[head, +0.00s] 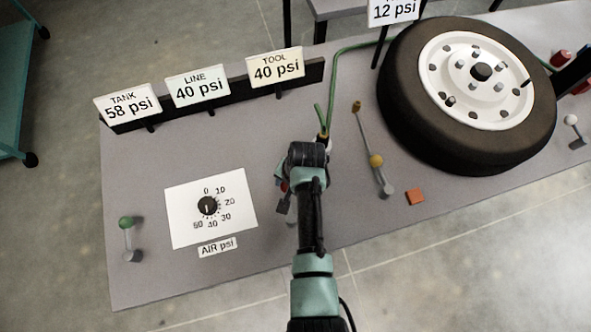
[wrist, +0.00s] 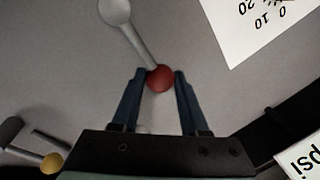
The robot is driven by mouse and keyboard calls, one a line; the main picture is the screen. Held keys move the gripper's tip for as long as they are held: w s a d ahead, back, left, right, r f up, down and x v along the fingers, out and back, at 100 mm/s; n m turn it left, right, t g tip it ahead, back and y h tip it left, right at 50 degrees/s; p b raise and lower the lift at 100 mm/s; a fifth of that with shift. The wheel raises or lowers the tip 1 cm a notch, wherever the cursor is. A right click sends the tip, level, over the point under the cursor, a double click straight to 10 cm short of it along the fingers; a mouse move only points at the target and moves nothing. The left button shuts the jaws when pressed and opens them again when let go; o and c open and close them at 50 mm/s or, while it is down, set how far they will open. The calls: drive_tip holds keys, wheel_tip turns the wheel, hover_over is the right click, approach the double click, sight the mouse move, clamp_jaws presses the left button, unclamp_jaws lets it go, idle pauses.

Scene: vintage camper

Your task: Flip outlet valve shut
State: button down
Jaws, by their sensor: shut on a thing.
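A grey lever with a red ball knob (wrist: 160,78) shows in the wrist view. Its arm runs up and left from the knob to a round pale pivot (wrist: 115,10) on the grey bench top. My gripper (wrist: 160,75) has one blue finger on each side of the red knob and is shut on it. In the head view, my arm hides most of this lever and the fingertips. No label naming the outlet valve is readable near it.
A green-knobbed lever (head: 126,223) stands at the bench's left, beside the AIR psi dial (head: 207,206). Gauge signs (head: 201,87) read tank 58, line 40, tool 40.

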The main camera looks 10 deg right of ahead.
drive_tip(key=shift+a+n, duration=0.7)
drive_tip(key=shift+n, duration=0.1)
drive_tip(key=shift+c, duration=2.2)
unclamp_jaws()
drive_tip(key=shift+a, duration=0.1)
drive_tip(key=shift+r, duration=0.1)
wheel_tip(320, 180, up, 12)
drive_tip(key=s+d, duration=0.1)
drive_tip(key=d, duration=0.1)
drive_tip(key=shift+d+r, duration=0.15)
drive_tip(key=shift+r, duration=0.1)
drive_tip(key=shift+s, duration=0.1)
